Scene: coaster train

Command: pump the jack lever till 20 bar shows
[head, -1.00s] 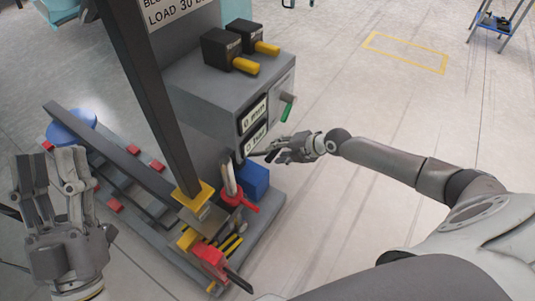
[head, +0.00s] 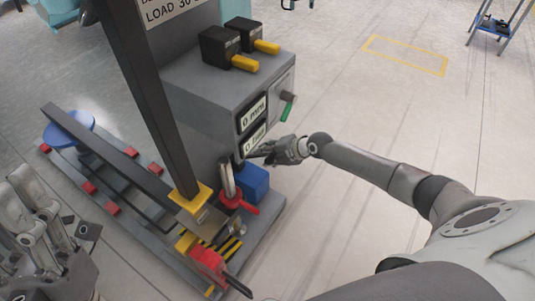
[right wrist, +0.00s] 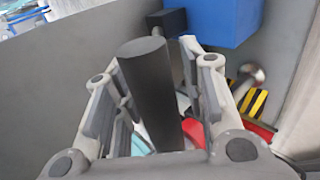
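The upper readout (head: 253,114) on the grey cabinet shows 0 mm, and the lower readout (head: 255,139) appears to show 0 bar. My right gripper (head: 268,151) is in front of the lower readout, above the blue box (head: 252,182). In the right wrist view a dark round bar (right wrist: 148,85), apparently the jack lever's handle, stands between the two fingers of my right gripper (right wrist: 157,72). The fingers are apart, with a gap beside the bar. A red jack part with a silver cylinder (head: 228,178) stands left of the blue box. My left gripper (head: 38,200) is open and empty at the lower left.
A dark slanted post (head: 150,100) rises in front of the cabinet (head: 200,85). Two black boxes with yellow handles (head: 243,62) sit on top. A green-handled lever (head: 288,108) is on its side. A red block (head: 207,262) is at the front.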

